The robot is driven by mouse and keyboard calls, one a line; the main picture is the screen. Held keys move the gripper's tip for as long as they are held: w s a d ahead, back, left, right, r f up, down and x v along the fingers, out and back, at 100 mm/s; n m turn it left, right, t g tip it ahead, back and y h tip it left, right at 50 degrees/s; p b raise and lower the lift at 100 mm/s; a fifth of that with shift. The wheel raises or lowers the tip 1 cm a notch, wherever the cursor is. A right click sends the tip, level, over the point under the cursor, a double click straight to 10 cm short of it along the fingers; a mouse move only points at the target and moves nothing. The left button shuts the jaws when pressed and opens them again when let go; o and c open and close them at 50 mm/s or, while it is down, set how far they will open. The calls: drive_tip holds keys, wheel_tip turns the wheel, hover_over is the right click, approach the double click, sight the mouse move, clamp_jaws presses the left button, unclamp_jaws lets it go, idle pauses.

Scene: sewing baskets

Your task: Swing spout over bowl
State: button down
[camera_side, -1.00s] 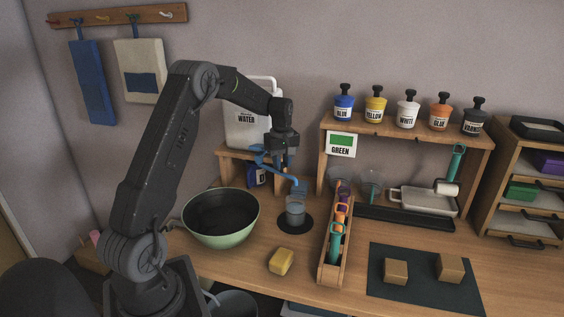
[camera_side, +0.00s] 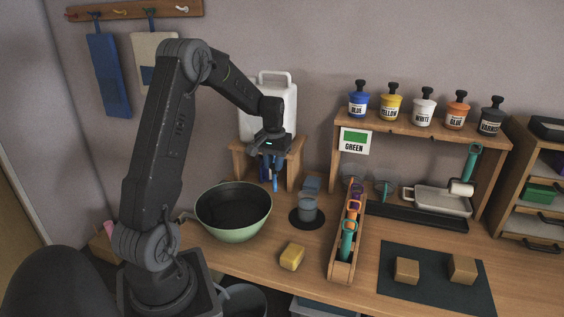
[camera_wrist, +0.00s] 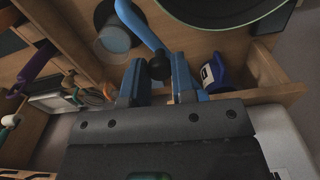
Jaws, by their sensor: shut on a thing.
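The blue spout (camera_side: 275,178) hangs in front of the white water container (camera_side: 255,105), pointing down and toward the front between bowl and cup. The green bowl (camera_side: 258,222) stands left of the spout, dark inside. It also shows in the wrist view (camera_wrist: 280,12) at upper right, apart from the spout.
A clear cup (camera_side: 307,208) stands on a dark round mat (camera_side: 296,221) right of the bowl. A shelf (camera_side: 415,135) of paint jars stands behind, right.

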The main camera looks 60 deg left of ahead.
drive_tip(key=s+a+m, duration=0.4)
drive_tip(key=s+m, duration=0.1)
drive_tip(key=m, duration=0.3)
drive_tip(key=shift+a, duration=0.25)
idle(0.4)
drive_tip(key=c, duration=0.9)
unclamp_jaws()
drive_tip(key=shift+c, duration=0.2)
drive_tip(key=shift+r, duration=0.1)
wheel_tip(320, 180, up, 14)
